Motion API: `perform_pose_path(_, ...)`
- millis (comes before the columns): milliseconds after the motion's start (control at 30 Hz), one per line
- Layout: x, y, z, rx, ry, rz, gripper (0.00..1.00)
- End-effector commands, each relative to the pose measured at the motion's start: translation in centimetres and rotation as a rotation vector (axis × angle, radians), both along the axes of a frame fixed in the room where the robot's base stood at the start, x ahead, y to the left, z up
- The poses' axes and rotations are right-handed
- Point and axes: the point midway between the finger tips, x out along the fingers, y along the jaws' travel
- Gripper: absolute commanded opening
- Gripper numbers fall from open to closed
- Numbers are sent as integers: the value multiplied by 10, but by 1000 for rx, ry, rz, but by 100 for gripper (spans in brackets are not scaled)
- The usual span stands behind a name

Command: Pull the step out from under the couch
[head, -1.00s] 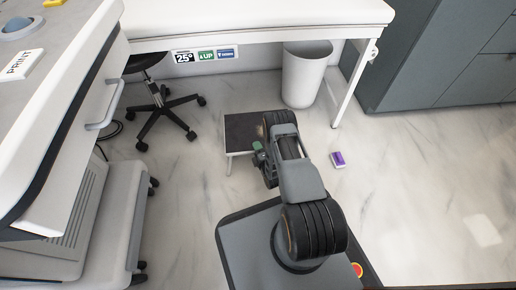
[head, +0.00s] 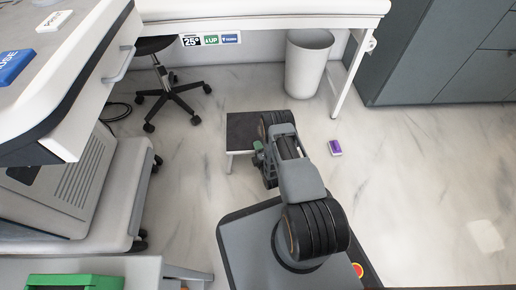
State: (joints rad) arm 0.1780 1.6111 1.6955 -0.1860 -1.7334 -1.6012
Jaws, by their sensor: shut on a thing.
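The step (head: 241,131), low with a dark top and pale legs, stands on the marble floor in front of the couch (head: 262,17). Its visible top lies on the near side of the couch's front edge, with floor showing between them. My arm covers its right side. My gripper (head: 257,158) is at the step's near edge, shut on it; the fingers are mostly hidden by my arm.
A white bin (head: 308,66) and a black wheeled stool (head: 166,88) stand by the couch. A small purple box (head: 335,147) lies right of my arm. A wheeled cart (head: 75,190) is on the left. Floor at the right is clear.

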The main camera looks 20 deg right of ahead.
Motion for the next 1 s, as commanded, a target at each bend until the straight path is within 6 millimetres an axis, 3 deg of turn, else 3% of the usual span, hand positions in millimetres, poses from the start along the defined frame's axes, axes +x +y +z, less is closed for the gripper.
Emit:
perform_pose_path(500, -2, -2, -1, 1, 4, -6, 0)
perform_pose_path(533, -2, -2, -1, 1, 4, -6, 38)
perform_pose_path(833, -1, 0, 0, 0, 2, -3, 66)
perform_pose_path(1000, 0, 0, 0, 0, 1, -2, 66)
